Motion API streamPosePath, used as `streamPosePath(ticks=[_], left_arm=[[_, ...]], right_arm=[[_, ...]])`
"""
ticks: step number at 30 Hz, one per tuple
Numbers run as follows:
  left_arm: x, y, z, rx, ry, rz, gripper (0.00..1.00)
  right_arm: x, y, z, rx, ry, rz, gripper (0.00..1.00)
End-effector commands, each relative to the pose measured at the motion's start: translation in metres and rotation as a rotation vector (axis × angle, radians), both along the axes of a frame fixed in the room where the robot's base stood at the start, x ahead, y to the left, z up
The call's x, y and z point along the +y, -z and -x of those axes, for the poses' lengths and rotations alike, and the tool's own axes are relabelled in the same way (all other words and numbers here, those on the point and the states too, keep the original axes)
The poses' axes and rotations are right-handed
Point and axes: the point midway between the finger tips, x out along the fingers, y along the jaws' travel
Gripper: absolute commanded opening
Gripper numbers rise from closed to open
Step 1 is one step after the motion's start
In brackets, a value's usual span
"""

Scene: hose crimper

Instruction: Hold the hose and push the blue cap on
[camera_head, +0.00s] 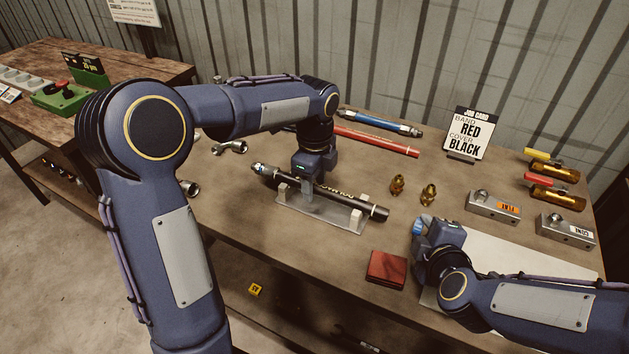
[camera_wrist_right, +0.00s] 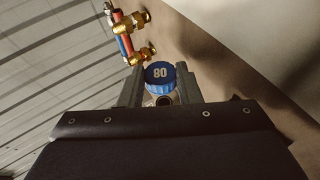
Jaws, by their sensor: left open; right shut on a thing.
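A black hose (camera_head: 338,200) lies in a grey cradle (camera_head: 330,217) on the workbench, with a metal fitting at its left end and a dark collar at its right end. My left gripper (camera_head: 309,196) is over the middle of the hose, fingers down around it and open. The blue cap (camera_wrist_right: 160,73), marked 80, sits between the fingers of my right gripper (camera_wrist_right: 157,92), which is shut on it. The cap also shows in the head view (camera_head: 418,226), right of the hose and apart from it.
Two brass fittings (camera_head: 397,184) stand right of the cradle. A dark red block (camera_head: 387,268) lies near the front edge. A job card (camera_head: 471,134), metal blocks (camera_head: 493,207) and brass valves (camera_head: 552,171) stand to the right. Blue (camera_head: 380,123) and red (camera_head: 376,141) hoses lie behind.

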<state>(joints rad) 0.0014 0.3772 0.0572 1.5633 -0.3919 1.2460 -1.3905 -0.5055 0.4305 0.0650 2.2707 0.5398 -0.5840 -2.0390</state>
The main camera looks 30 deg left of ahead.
Motion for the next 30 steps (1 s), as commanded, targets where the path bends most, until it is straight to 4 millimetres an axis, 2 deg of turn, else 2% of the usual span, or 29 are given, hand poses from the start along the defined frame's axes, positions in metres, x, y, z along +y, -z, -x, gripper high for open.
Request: streamPosePath(ticks=[5, 16, 17, 18, 23, 30], left_arm=[[0.0001, 0.0, -0.0001, 0.0, -0.001, 0.0, 0.47], [0.0001, -0.0005, -0.0002, -0.001, -0.001, 0.0, 0.0], [0.0001, -0.0005, -0.0001, -0.001, 0.0, 0.0, 0.0], [0.0001, -0.0005, -0.0002, -0.001, -0.001, 0.0, 0.19], [0.0001, -0.0006, -0.0002, -0.001, -0.001, 0.0, 0.0], [0.0001, -0.0008, -0.0003, -0.001, 0.0, 0.0, 0.0]], right_arm=[[0.0, 0.0, 0.0, 0.0, 0.0, 0.0, 0.1], [0.0, 0.0, 0.0, 0.0, 0.0, 0.0, 0.1], [0.0, 0.0, 0.0, 0.0, 0.0, 0.0, 0.1], [0.0, 0.0, 0.0, 0.0, 0.0, 0.0, 0.1], [0.0, -0.0001, 0.0, 0.0, 0.0, 0.0, 0.1], [0.0, -0.0001, 0.0, 0.0, 0.0, 0.0, 0.1]])
